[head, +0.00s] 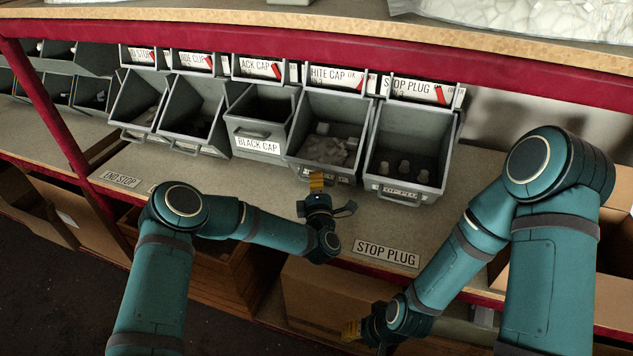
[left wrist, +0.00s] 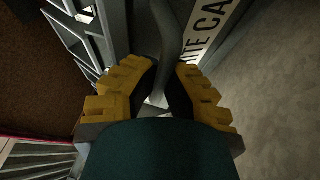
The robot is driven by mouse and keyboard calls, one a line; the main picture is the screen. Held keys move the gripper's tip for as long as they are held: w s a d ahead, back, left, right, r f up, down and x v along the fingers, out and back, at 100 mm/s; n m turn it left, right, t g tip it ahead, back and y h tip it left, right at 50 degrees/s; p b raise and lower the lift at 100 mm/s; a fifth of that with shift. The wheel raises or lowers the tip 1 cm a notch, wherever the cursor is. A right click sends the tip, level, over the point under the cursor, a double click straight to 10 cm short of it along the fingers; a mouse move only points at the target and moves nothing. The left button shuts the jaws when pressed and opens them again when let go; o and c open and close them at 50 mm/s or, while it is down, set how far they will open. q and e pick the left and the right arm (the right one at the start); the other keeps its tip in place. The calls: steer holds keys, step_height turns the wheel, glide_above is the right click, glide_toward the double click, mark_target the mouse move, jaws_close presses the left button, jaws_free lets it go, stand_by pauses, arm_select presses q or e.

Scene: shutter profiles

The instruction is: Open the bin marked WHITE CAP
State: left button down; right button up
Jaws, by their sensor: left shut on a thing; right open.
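The WHITE CAP bin (head: 292,148) stands in the row on the shelf, with its top tilted out toward me and pale caps showing inside. Its upper label (head: 336,77) is partly covered at its left end. In the left wrist view the bin's front label (left wrist: 207,30) reads "ITE CA". My left gripper (head: 317,181) is at the bin's front, its yellow fingers shut on the bin's handle (left wrist: 170,40). The fingers and wrist hide much of the handle in the head view. My right gripper (head: 362,329) is open and empty, low near the shelf's front edge.
The STOP PLUG bin (head: 449,150) is close on the right, also tilted out. The BLACK CAP bin (head: 258,140) on the left sits more upright. Cardboard boxes (head: 325,300) stand below the shelf. The shelf surface (head: 345,220) in front of the bins is mostly bare.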

stand_by(0.4)
arm_select(q)
steer(key=c, duration=1)
jaws_free()
steer(key=shift+a, duration=0.1)
steer(key=shift+s, duration=0.1)
steer(key=v, duration=1.2)
